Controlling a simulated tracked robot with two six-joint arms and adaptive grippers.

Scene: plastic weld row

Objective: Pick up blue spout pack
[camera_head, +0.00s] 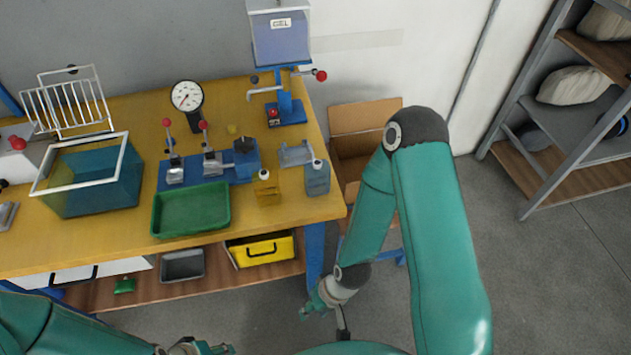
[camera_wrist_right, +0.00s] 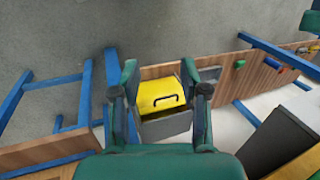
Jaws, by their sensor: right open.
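The blue spout pack (camera_head: 317,179) stands upright near the right front corner of the yellow table (camera_head: 105,250), its white cap on top. A yellow spout pack (camera_head: 267,190) stands just left of it. My right gripper (camera_head: 322,314) is below and in front of the table, apart from the blue pack. In the right wrist view my right gripper (camera_wrist_right: 160,78) is open and empty, with the lower shelf beyond its fingers. My left gripper (camera_head: 205,348) shows only partly at the bottom edge, and its jaws are unclear.
A green tray (camera_head: 190,210) lies left of the packs, and a blue clamp fixture (camera_head: 215,165) stands behind it. A yellow bin (camera_head: 262,250) sits on the lower shelf. An open cardboard box (camera_head: 365,118) stands right of the table. The floor in front is clear.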

